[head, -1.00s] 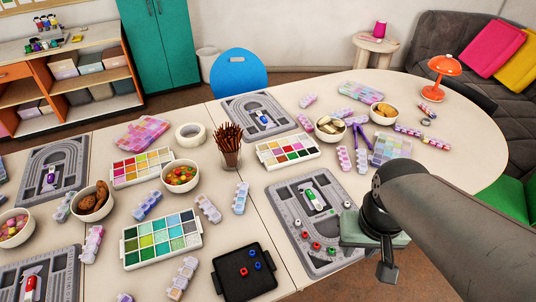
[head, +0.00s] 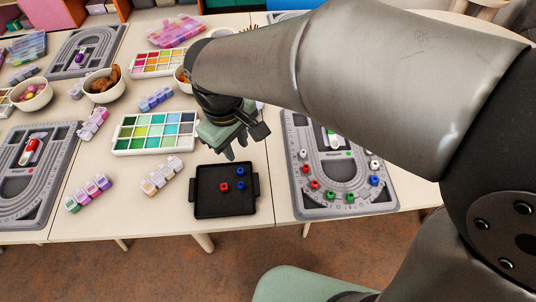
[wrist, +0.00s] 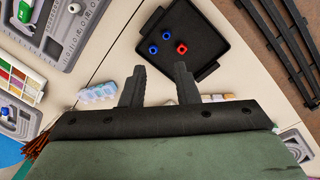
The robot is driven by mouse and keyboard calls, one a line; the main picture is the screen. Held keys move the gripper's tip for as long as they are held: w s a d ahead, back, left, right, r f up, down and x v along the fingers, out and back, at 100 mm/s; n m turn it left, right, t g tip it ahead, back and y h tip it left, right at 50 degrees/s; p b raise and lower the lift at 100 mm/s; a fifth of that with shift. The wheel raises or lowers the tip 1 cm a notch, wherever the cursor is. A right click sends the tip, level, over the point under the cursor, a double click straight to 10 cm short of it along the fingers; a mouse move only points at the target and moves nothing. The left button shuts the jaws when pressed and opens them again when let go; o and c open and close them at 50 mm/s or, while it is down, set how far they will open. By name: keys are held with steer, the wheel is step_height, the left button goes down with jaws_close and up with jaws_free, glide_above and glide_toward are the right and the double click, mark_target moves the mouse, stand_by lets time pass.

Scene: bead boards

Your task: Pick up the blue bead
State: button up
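Two blue beads lie in the black tray with one red bead (head: 224,187). One blue bead (head: 240,171) is nearer the tray's far side, and the other blue bead (head: 240,186) is beside the red one. The wrist view shows the blue beads (wrist: 167,36) (wrist: 153,49) and the red bead (wrist: 182,48) beyond my fingertips. My gripper (head: 236,148) is above the table near the far edge of the tray (head: 210,208). In the wrist view its two fingers (wrist: 159,74) are apart with nothing between them. Another blue bead (head: 374,181) sits on the grey bead board.
The grey bead board (head: 297,205) right of the tray holds several red, green, white and blue beads. A paint-like palette (head: 118,148) and pastel bead boxes (head: 162,175) stand left of the tray. Bare table lies between the tray and the boxes.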

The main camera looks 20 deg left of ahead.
steer(key=a+f, duration=0.1)
glide_toward(240, 182)
steer(key=shift+n, duration=0.3)
steer(key=f, duration=0.9)
steer(key=shift+w+d+b, duration=0.2)
steer(key=shift+d+b, duration=0.15)
steer(key=shift+d, duration=0.05)
steer(key=shift+r, duration=0.1)
jaws_close()
